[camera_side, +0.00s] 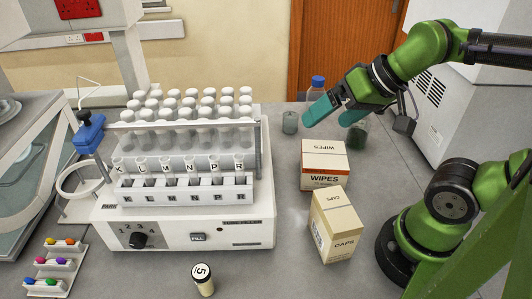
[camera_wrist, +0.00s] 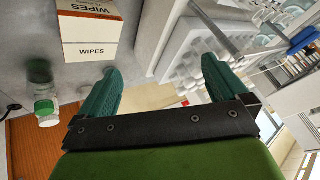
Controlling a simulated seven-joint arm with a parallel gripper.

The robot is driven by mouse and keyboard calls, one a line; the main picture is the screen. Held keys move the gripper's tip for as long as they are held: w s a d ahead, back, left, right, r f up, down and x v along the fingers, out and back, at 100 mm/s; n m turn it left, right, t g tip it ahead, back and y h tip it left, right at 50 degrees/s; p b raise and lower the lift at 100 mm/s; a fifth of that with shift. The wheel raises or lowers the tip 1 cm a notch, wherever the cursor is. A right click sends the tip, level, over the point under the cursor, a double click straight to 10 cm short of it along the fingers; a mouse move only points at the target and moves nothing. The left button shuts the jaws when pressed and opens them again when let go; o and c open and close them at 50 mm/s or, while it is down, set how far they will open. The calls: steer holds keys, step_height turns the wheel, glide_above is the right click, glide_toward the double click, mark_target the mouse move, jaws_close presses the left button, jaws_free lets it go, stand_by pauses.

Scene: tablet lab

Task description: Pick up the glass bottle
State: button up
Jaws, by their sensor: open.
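A dark green glass bottle (camera_side: 358,138) stands on the grey bench, partly hidden behind my gripper in the side view. A greenish glass bottle with a whitish cap shows at the left of the wrist view (camera_wrist: 44,108); it appears to be the same one. My gripper (camera_side: 327,120) has teal fingers spread apart with nothing between them. It is above the bench, left of the bottle in the side view. In the wrist view the bottle lies outside the open fingers (camera_wrist: 160,66), left of the left finger.
A blue-capped bottle (camera_side: 317,82) and a small clear glass vessel (camera_side: 290,122) stand by the fingers. A WIPES box (camera_side: 324,165) and a CAPS box (camera_side: 336,225) are nearer the camera. A tube filler (camera_side: 190,228) with racked tubes stands left.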

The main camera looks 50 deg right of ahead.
steer(key=m+g+h, duration=0.2)
steer(key=g+h, duration=0.1)
steer(key=h, duration=0.1)
glide_toward(317, 87)
steer(key=w+f, duration=0.1)
steer(key=d+f, duration=0.1)
steer(key=f, duration=0.1)
steer(key=w+d+f, duration=0.1)
steer(key=shift+w+d+f, duration=0.25)
steer(key=shift+w+f, duration=0.1)
steer(key=shift+w, duration=0.05)
steer(key=shift+x, duration=3.15)
steer(key=shift+r, duration=0.1)
steer(key=c, duration=1.3)
